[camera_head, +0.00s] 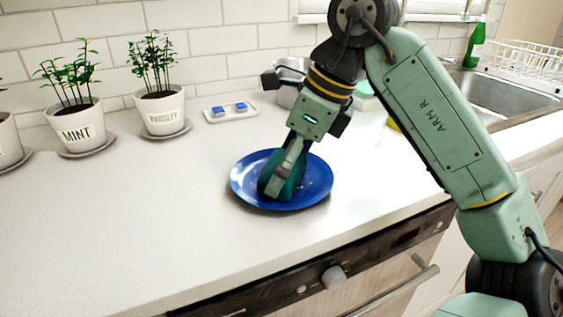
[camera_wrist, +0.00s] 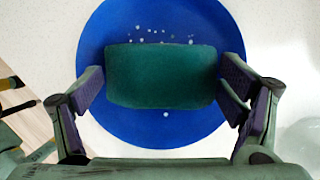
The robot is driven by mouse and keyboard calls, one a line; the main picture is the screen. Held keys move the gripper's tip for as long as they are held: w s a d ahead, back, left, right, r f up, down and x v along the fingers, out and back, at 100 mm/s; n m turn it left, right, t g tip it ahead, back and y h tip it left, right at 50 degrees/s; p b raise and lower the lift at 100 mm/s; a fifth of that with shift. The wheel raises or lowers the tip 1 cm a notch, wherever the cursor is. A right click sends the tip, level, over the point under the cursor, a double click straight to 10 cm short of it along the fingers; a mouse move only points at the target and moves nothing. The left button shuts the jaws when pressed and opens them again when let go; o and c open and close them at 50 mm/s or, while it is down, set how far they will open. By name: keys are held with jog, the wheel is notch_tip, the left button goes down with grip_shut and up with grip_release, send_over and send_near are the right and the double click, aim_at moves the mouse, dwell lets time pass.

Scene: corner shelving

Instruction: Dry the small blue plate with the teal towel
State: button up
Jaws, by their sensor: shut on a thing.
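The small blue plate (camera_head: 317,183) lies flat on the white counter, near its front edge. My gripper (camera_head: 281,186) points down over the plate and is shut on the teal towel (camera_head: 270,187), a folded pad. In the wrist view the towel (camera_wrist: 162,76) sits between the two fingers of my gripper (camera_wrist: 162,92), over the middle of the blue plate (camera_wrist: 160,128). Small pale drops show on the plate above the towel, with another below it. The towel appears at or very near the plate's surface; exact contact cannot be told.
Potted mint (camera_head: 78,126) and parsley (camera_head: 160,109) stand at the back left. A small white tray with blue pieces (camera_head: 231,112) lies behind the plate. A sink (camera_head: 493,92), green bottle (camera_head: 476,43) and dish rack (camera_head: 520,60) are at the right. The counter left of the plate is clear.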

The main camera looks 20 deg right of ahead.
aim_at(294, 176)
jog(key=shift+s+d+f+b, duration=0.15)
jog(key=shift+s+b, duration=0.15)
jog(key=shift+s, duration=0.6)
jog(key=shift+s+a+r, duration=0.2)
jog(key=shift+s+a, duration=0.05)
jog(key=shift+s, duration=0.45)
jog(key=shift+w+a+f, duration=0.1)
jog(key=shift+w, duration=1.45)
jog(key=shift+r+p, duration=0.2)
jog(key=shift+p, duration=0.1)
notch_tip(294, 176, up, 7)
jog(key=p, duration=0.5)
jog(key=shift+f, duration=0.1)
